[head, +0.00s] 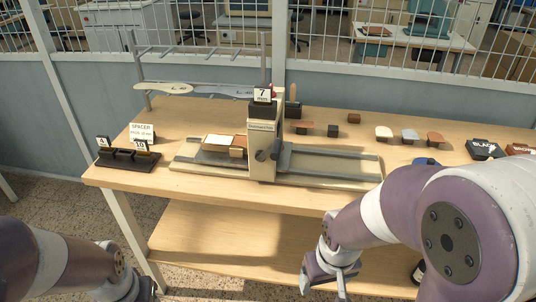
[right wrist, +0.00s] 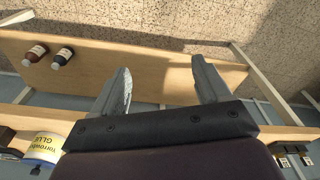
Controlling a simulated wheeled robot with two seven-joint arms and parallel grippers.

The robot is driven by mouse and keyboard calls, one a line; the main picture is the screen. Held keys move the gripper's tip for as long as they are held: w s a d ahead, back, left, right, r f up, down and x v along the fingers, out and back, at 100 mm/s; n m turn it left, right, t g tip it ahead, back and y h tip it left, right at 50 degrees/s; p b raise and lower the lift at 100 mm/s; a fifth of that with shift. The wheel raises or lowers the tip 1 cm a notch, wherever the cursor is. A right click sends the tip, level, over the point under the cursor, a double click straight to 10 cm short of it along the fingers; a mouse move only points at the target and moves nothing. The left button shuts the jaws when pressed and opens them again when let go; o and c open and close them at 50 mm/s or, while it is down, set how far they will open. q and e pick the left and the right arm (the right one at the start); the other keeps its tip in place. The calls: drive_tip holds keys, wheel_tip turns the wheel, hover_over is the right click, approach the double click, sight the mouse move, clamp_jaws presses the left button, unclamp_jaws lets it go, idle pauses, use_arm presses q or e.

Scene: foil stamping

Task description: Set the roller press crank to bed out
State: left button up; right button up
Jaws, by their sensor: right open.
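The roller press (head: 262,135) stands mid-table, a cream upright on a long base with grey rails (head: 335,165). A small grey crank (head: 268,152) is on the upright's front face; its exact setting is too small to tell. A bed with a pale sheet and brown blocks (head: 220,143) lies left of the upright. My right gripper (head: 330,282) is open and empty, low in front of the table and well apart from the crank. Its spread fingers (right wrist: 162,85) show in the right wrist view. My left gripper (head: 143,290) is at the lower left, partly cut off.
A spacer rack (head: 128,158) with number tags stands at the table's left. Brown, cream and grey handled pieces (head: 409,135) and black boxes (head: 486,149) lie to the right. Bottles (right wrist: 62,56) stand on the lower shelf; a glue tub (right wrist: 46,147) is above. The table front is mostly clear.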

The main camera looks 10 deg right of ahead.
drive_tip(key=a, duration=0.1)
drive_tip(key=s+a+n+p, duration=0.1)
drive_tip(key=a, duration=0.1)
drive_tip(key=shift+s+a+f+g, duration=0.1)
drive_tip(key=shift+s+f+g, duration=0.15)
drive_tip(key=shift+g, duration=0.15)
drive_tip(key=c, duration=0.3)
drive_tip(key=w+a+f+t+y+p, duration=0.2)
drive_tip(key=w+a+t, duration=0.5)
drive_tip(key=w+a, duration=0.6)
drive_tip(key=m+t+h, duration=0.6)
drive_tip(key=t+h, duration=0.2)
drive_tip(key=t, duration=0.1)
approach(277, 149)
drive_tip(key=p+x, duration=0.1)
drive_tip(key=x, duration=0.2)
drive_tip(key=p+x, duration=0.1)
drive_tip(key=x, duration=0.3)
drive_tip(key=f+x, duration=0.1)
drive_tip(key=x, duration=0.3)
drive_tip(key=shift+w+f+p, duration=0.1)
drive_tip(key=shift+w+p, duration=0.05)
drive_tip(key=shift+p, duration=0.25)
drive_tip(key=shift+w, duration=0.25)
